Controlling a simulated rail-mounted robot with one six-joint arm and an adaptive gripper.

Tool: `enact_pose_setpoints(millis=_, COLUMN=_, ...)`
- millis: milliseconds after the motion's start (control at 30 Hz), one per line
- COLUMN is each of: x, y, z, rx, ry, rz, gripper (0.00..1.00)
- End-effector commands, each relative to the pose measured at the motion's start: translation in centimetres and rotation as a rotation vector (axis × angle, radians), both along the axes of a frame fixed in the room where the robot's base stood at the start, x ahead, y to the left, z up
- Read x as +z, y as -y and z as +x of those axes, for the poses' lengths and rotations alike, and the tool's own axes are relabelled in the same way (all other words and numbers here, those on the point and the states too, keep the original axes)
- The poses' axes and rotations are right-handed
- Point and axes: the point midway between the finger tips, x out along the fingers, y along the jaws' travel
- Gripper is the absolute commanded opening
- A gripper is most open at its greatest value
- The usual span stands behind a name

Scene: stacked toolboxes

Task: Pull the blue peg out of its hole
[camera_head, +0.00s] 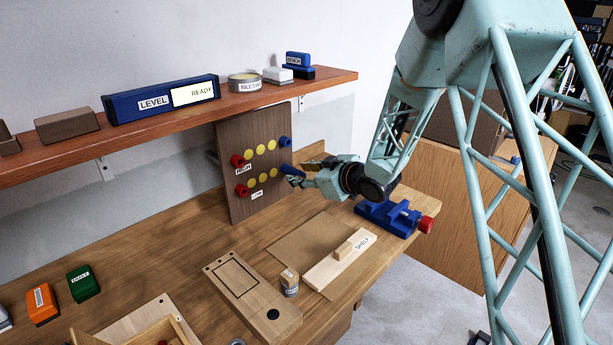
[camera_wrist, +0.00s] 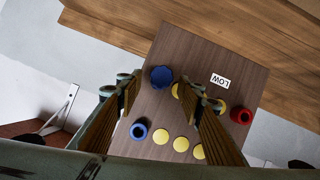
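A dark wooden peg board (camera_head: 233,147) stands upright on the bench, with two rows of round pegs labelled HIGH and LOW. A blue peg (camera_head: 286,169) is at the right end of the LOW row. It shows in the wrist view (camera_wrist: 161,77) between my fingertips, with a gap on each side. A second blue peg (camera_head: 285,142) ends the HIGH row and also shows in the wrist view (camera_wrist: 138,131), lower down. My gripper (camera_head: 291,175) is open in front of the LOW row's right end. In the wrist view its fingers (camera_wrist: 162,82) partly cover the yellow pegs.
Red pegs (camera_head: 241,190) stand at the left ends of the rows, yellow ones (camera_head: 251,182) between. A shelf (camera_head: 150,130) overhangs the board's left. A blue vise (camera_head: 390,217) sits on the bench right of the board.

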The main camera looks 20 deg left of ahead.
Motion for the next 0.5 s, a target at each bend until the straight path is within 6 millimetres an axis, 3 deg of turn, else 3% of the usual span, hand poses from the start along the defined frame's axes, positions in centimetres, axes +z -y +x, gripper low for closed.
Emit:
enact_pose_setpoints(millis=200, x=-0.7, y=-1.5, z=0.9, rx=0.000, ry=0.000, rz=0.001, gripper=0.35)
enact_pose_setpoints(millis=500, x=-0.9, y=-2.0, z=1.3, rx=0.000, ry=-0.001, rz=0.000, gripper=0.35)
